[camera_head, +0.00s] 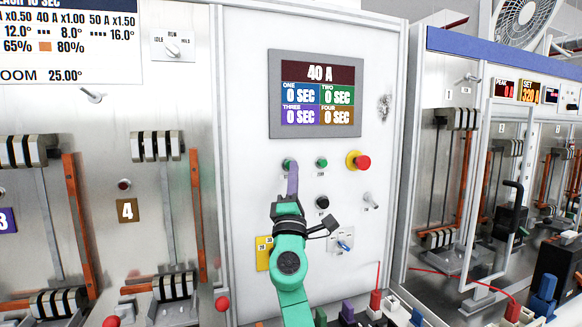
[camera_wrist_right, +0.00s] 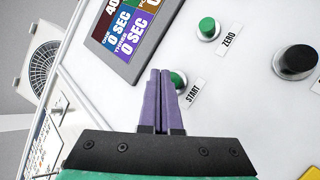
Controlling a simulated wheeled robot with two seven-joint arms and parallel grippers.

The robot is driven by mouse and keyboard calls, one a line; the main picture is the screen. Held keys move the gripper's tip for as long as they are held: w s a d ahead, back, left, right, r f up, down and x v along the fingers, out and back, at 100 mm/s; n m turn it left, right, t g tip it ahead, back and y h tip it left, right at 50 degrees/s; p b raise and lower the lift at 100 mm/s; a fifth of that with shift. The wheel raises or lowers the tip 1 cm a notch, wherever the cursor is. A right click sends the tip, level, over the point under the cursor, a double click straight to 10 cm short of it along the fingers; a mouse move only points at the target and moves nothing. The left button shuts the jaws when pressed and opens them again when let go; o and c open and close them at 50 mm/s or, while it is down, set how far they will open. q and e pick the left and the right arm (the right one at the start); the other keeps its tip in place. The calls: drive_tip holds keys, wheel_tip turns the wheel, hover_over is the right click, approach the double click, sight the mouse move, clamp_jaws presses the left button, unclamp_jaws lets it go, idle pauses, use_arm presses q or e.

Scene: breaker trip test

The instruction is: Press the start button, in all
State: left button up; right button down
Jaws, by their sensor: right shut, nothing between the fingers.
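The green start button (camera_head: 287,162) is on the white panel under the screen, at the left of its row. In the right wrist view the start button (camera_wrist_right: 179,77) shows above its START label, partly hidden by my fingers. My right gripper (camera_head: 293,167) is shut and empty, its purple fingertips at the button. In the wrist view the fingertips (camera_wrist_right: 160,73) overlap the button's left edge; I cannot tell whether they touch it. The screen (camera_head: 316,92) reads 40 A, with 0 SEC in all four boxes. My left gripper is not in view.
A green ZERO button (camera_head: 321,162) sits just right of the start button, and a red stop knob (camera_head: 362,161) farther right. Breaker bays with orange bars flank the panel.

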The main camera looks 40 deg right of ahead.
idle(0.6)
drive_tip(key=shift+w+d+b, duration=0.15)
drive_tip(key=shift+w+b, duration=0.25)
drive_tip(key=shift+w, duration=0.05)
drive_tip(key=shift+w+d+b, duration=0.15)
drive_tip(key=shift+w+b, duration=0.25)
drive_tip(key=shift+b, duration=0.05)
idle(0.5)
drive_tip(key=shift+s, duration=0.15)
drive_tip(key=shift+s+a+p, duration=0.3)
drive_tip(key=shift+s+p, duration=0.1)
drive_tip(key=shift+s, duration=0.3)
